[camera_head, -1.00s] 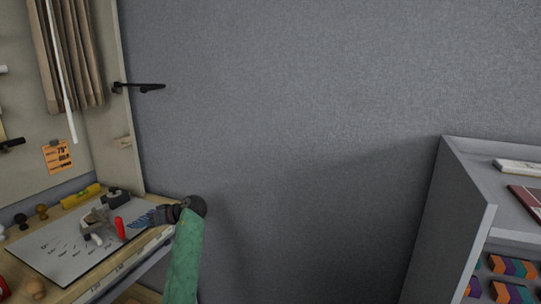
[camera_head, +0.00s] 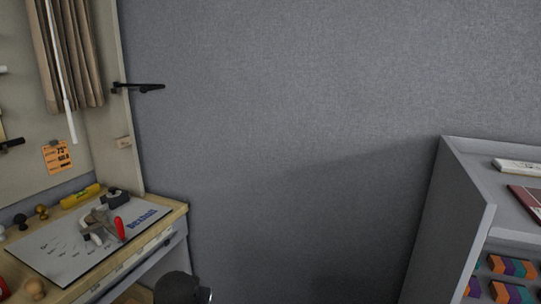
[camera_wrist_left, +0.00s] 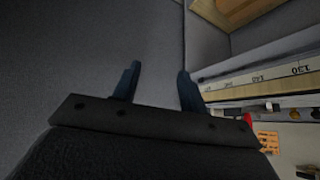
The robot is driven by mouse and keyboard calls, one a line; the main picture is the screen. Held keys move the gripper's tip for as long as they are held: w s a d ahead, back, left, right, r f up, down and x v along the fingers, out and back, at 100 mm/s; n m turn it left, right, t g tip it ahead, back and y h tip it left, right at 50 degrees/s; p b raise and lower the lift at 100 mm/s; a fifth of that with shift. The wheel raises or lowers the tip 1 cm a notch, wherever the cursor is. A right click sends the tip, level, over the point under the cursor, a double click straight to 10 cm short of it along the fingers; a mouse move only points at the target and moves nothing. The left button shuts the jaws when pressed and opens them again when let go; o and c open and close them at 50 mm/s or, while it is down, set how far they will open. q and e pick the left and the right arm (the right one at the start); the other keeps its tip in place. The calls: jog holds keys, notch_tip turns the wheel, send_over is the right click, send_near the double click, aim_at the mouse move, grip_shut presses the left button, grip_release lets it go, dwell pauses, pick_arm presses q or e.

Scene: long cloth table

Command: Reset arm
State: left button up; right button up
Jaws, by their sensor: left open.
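My left gripper (camera_wrist_left: 158,82) shows in the left wrist view with its two dark fingers spread apart and nothing between them. Plain grey surface fills the view between and beyond the fingers. The workbench edge with printed scale numbers is off to the right of the fingers, apart from them. In the head view only a black rounded part, likely of my left arm, shows at the bottom edge, in front of the bench's right end. The fingers are not visible there. My right gripper is in neither view.
A wooden workbench (camera_head: 174,212) at left holds a grey mat (camera_head: 50,258), a red-handled tool (camera_head: 119,228), a yellow level (camera_head: 80,195) and several knobs. A grey shelf (camera_head: 462,215) with colored boxes stands at right. A bare grey wall lies between them.

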pick_arm(q)
jog(key=s+d+f+g, duration=0.1)
jog(key=s+f+g, duration=0.1)
jog(key=s+f, duration=0.4)
jog(key=s+d+f+g+h, duration=0.1)
jog(key=s+f, duration=0.6)
jog(key=s, duration=1)
jog(key=s+d+f+m+g, duration=0.1)
jog(key=s+d+f+g, duration=0.1)
jog(key=s+f, duration=0.5)
jog(key=s+g, duration=0.1)
jog(key=s, duration=0.4)
jog(key=shift+s+h, duration=0.2)
jog(key=shift+h, duration=0.1)
jog(key=shift+f, duration=0.1)
